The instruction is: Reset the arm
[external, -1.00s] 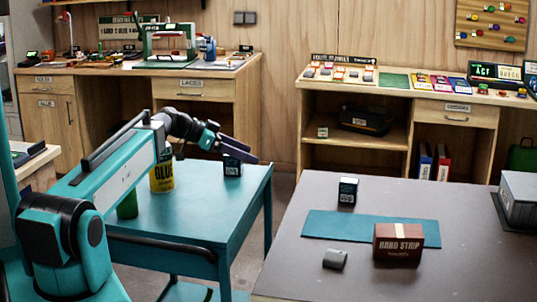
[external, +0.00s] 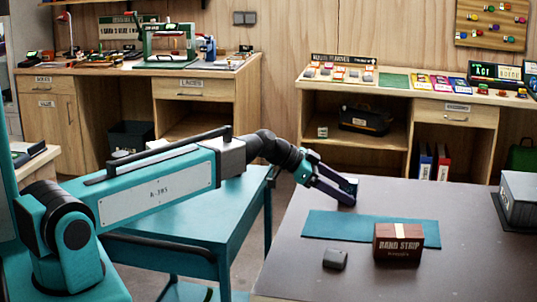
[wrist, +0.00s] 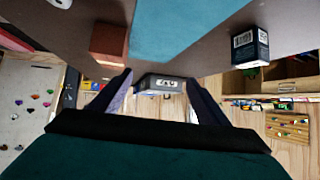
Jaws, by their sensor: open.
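My gripper (external: 342,190) is out over the near side of the grey-brown table (external: 440,275), pointing right and down. In the wrist view the fingers (wrist: 160,95) are apart with nothing held. A grey case (wrist: 160,83) shows between them in the distance. A small dark box (wrist: 250,47) with a white label stands on the table, outside the fingers to the right. In the external view my gripper overlaps that box's place, so it is mostly hidden there.
A teal mat (external: 320,225), a brown lettered box (external: 398,243) and a small dark grey block (external: 335,259) are on the table. The grey case (external: 520,195) stands at its right edge. My arm hides part of the teal cart (external: 200,245).

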